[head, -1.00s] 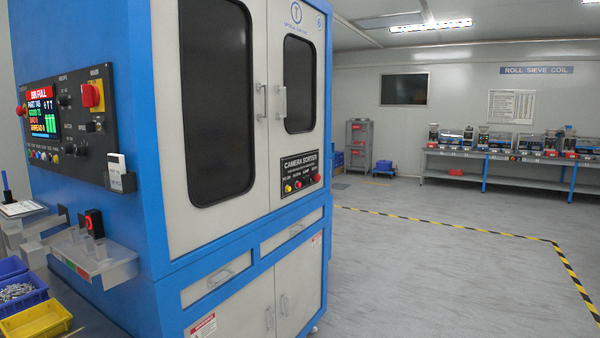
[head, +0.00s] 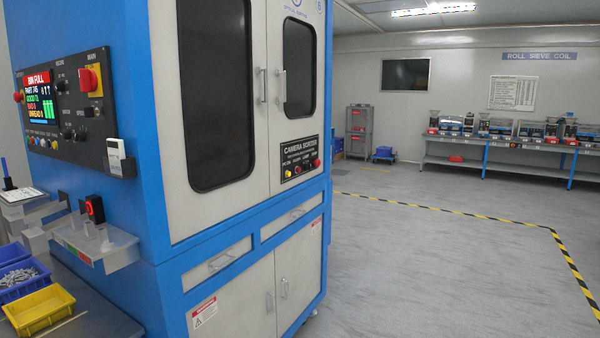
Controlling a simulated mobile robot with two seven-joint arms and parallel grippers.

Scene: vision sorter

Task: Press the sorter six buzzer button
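The camera sorter (head: 160,120), a tall blue and white cabinet, fills the left half of the head view. A black "CAMERA SORTER" panel (head: 300,159) on its white front carries a row of small buttons, with a yellow one (head: 288,173) at the left and a red one (head: 317,164) at the right. The button labels are too small to read. A side control panel (head: 66,110) has a "BIN FULL" screen (head: 41,98), a red knob on yellow (head: 90,80) and several small coloured buttons. Neither of my grippers is in view.
A work surface (head: 95,318) at the lower left holds a yellow bin (head: 40,310) and blue bins, one with small metal parts. The grey floor (head: 430,260) at the right is clear, with yellow-black tape (head: 450,210). A bench with machines (head: 500,150) stands at the back.

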